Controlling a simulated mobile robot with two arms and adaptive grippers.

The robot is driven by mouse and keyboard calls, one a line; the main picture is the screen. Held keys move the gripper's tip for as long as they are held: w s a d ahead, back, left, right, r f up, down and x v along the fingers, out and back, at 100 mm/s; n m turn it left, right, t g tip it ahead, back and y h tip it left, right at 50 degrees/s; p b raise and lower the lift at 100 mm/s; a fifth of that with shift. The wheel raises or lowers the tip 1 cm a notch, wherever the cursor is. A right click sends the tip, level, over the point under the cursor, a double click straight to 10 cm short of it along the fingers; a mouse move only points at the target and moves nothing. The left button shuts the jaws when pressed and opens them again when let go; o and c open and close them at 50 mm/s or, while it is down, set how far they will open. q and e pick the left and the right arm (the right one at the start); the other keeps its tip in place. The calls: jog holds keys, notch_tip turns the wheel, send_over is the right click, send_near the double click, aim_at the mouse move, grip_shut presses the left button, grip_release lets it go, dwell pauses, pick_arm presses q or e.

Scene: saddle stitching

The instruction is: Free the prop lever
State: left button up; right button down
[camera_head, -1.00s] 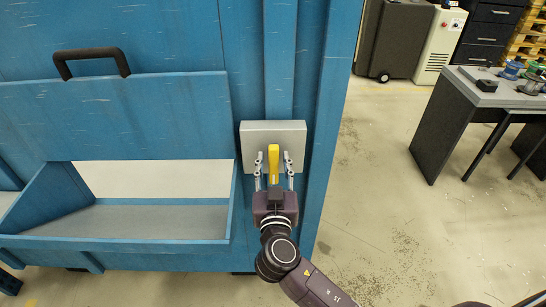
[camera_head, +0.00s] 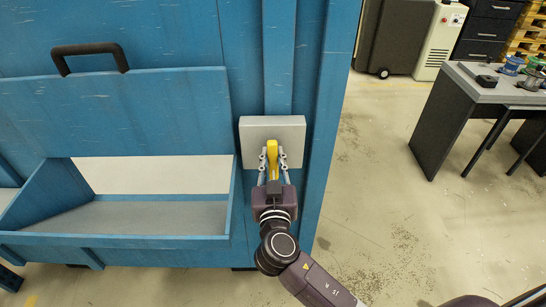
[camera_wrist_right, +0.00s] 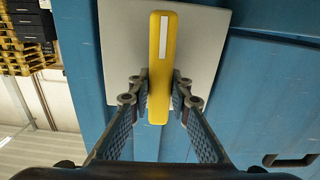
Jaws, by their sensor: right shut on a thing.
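The yellow prop lever (camera_head: 272,153) stands out from a grey plate (camera_head: 290,129) on the blue machine front. It also shows in the right wrist view (camera_wrist_right: 160,62), upright with a white stripe, in front of the grey plate (camera_wrist_right: 205,60). My right gripper (camera_head: 272,160) is shut on the lever, with one finger on each side of it. In the wrist view the fingertips (camera_wrist_right: 160,95) are at the lever's lower part. My left gripper is in neither view.
A blue hinged panel (camera_head: 120,110) with a black handle (camera_head: 90,50) is left of the lever, above an open tray (camera_head: 150,236). A grey table (camera_head: 460,100) with spools stands at the right. The floor between is clear.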

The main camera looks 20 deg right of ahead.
jog(key=n, duration=0.1)
jog(key=n+b, duration=0.1)
jog(key=n, duration=0.1)
jog(key=shift+a+n, duration=0.2)
jog(key=shift+n, duration=0.1)
jog(key=n, duration=0.4)
jog(key=shift+w+a+f+n, duration=0.1)
jog(key=shift+a+f+n, duration=0.1)
jog(key=shift+n, duration=0.1)
jog(key=n, duration=0.4)
jog(key=shift+a+f+p, duration=0.1)
jog(key=shift+a+p, duration=0.05)
jog(key=shift+p, duration=0.15)
jog(key=n, duration=0.1)
jog(key=n+p, duration=0.1)
jog(key=n, duration=0.3)
jog(key=shift+w+f, duration=0.1)
jog(key=shift+f, duration=0.15)
jog(key=shift+f+n, duration=0.1)
jog(key=shift+n, duration=0.2)
jog(key=c, duration=1.8)
grip_release()
jog(key=shift+a, duration=0.1)
jog(key=shift+o, duration=0.2)
